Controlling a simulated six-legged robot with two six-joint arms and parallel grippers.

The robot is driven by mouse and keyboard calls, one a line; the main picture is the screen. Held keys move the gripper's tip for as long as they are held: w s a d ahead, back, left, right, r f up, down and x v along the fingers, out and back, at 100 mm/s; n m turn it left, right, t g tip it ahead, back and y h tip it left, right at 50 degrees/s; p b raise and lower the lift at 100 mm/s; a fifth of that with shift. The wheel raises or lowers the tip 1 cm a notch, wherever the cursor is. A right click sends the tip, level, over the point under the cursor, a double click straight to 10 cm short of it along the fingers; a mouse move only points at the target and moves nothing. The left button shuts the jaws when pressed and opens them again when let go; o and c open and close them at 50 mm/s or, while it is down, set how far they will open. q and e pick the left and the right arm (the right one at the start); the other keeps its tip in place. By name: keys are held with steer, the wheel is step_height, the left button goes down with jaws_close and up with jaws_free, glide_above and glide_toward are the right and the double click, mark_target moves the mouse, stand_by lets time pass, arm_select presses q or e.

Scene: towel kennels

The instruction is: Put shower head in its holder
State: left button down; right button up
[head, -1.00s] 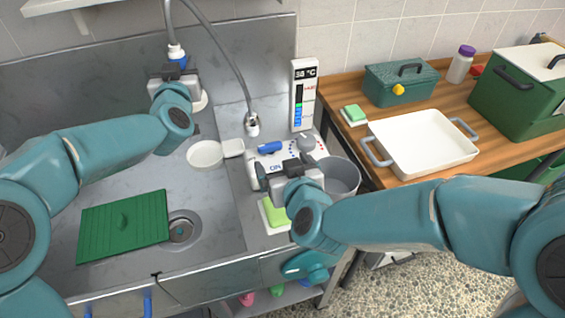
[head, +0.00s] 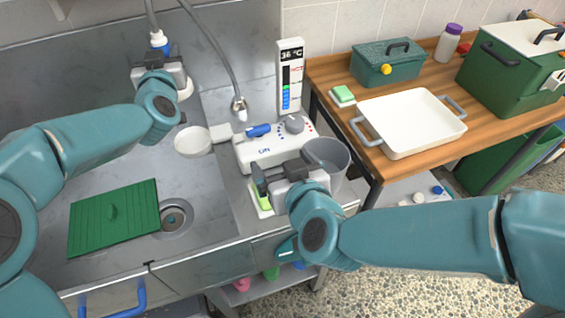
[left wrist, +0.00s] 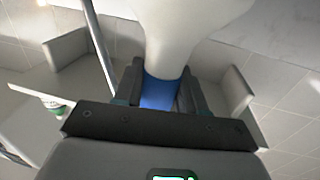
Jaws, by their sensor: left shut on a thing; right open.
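The shower head is white with a blue handle band, and my left gripper (head: 163,58) is shut on that band above the steel sink. Its white end (head: 158,39) and hose rise above the jaws, and its wide white face (head: 186,90) shows partly below them. In the left wrist view the white shower head (left wrist: 190,25) and its blue band (left wrist: 158,92) are between the fingers. My right gripper (head: 284,168) is open and empty in front of the white control box (head: 260,150). I cannot make out a holder with certainty.
A grey hose drops to a metal fitting (head: 239,107) behind the control box. A thermometer panel (head: 290,82), grey cup (head: 340,158), white round dish (head: 192,142) and green board (head: 112,220) are nearby. A wooden table (head: 330,75) with a white tray (head: 408,130) stands right.

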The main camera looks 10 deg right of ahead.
arm_select(q)
steer(key=shift+f+b, duration=1.95)
steer(key=shift+f, duration=0.55)
arm_select(e)
steer(key=shift+f, duration=2.3)
arm_select(q)
steer(key=shift+f+b, duration=1.8)
steer(key=shift+f, duration=0.15)
arm_select(e)
steer(key=shift+f, duration=1.8)
steer(key=shift+f+b, duration=1.35)
arm_select(q)
step_height(320, 180, down, 3)
